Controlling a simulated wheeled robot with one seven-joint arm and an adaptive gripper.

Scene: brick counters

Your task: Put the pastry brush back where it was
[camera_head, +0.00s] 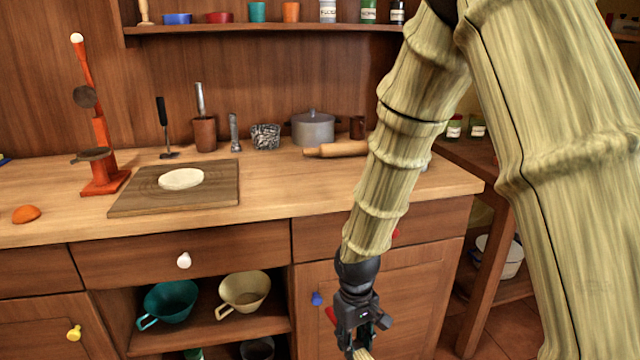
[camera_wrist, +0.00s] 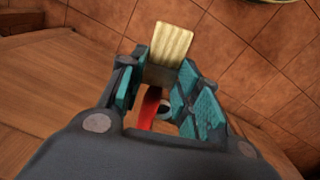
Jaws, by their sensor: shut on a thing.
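My gripper (camera_head: 357,325) is shut on the pastry brush and holds it low, in front of the lower cabinet door at the right. In the wrist view the brush's pale bristles (camera_wrist: 173,44) stick out past the fingertips. Its red handle (camera_wrist: 149,108) runs back between the teal-padded fingers of my gripper (camera_wrist: 160,76). In the head view a bit of the bristles (camera_head: 363,354) shows at the bottom edge, and part of the red handle (camera_head: 330,315) shows beside my gripper. The middle of the brush is hidden by the fingers.
The wooden counter (camera_head: 265,205) carries a cutting board (camera_head: 225,192) with dough, a rolling pin (camera_head: 337,149), a grey pot (camera_head: 312,128) and an orange stand (camera_head: 102,150). An open cubby holds a teal cup (camera_head: 170,301) and a cream cup (camera_head: 244,290). Tiled floor lies at right.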

